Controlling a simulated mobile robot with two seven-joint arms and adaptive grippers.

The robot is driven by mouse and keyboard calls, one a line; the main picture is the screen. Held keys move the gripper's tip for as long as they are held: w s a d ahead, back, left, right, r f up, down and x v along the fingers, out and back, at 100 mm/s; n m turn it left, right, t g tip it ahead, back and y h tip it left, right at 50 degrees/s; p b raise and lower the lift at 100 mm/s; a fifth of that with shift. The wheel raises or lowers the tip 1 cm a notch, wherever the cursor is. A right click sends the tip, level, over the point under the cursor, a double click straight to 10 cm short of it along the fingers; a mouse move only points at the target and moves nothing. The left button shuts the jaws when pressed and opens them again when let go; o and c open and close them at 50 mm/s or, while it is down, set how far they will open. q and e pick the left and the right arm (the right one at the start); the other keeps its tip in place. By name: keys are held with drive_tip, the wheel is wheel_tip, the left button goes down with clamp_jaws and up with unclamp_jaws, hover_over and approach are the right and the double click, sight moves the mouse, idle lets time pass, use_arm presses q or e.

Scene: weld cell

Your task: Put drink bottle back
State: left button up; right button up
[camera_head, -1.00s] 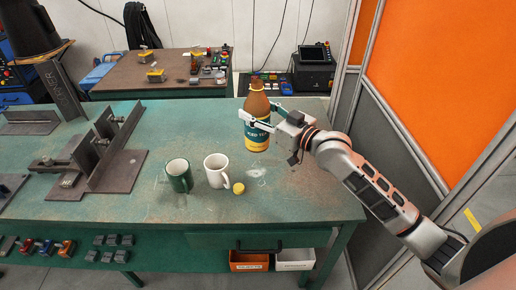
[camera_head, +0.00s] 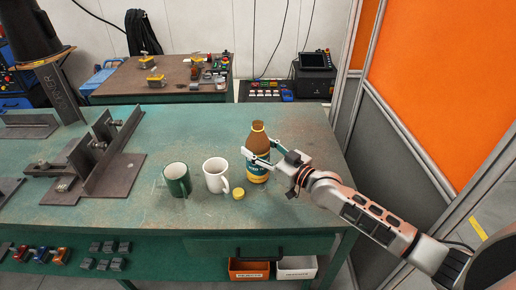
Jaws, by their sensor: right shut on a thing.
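The gripper hides part of the label. I cannot tell for sure whether the bottle's base touches the bench. A yellow cap (camera_head: 239,193) lies on the bench just in front and left of the bottle. My left gripper is not in view.
A white mug (camera_head: 215,176) stands close left of the bottle, and a green mug (camera_head: 176,180) left of that. Steel fixtures (camera_head: 105,165) fill the bench's left side. The bench behind the bottle is clear. An orange-panelled partition (camera_head: 450,80) stands at the right.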

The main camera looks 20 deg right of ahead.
drive_tip(key=shift+r, duration=0.15)
drive_tip(key=o, duration=1.5)
drive_tip(key=shift+f, duration=0.25)
drive_tip(key=shift+r, duration=0.15)
drive_tip(key=shift+s, duration=0.2)
drive_tip(key=v, duration=1.1)
drive_tip(key=shift+s+d, duration=0.2)
drive_tip(key=shift+s, duration=0.1)
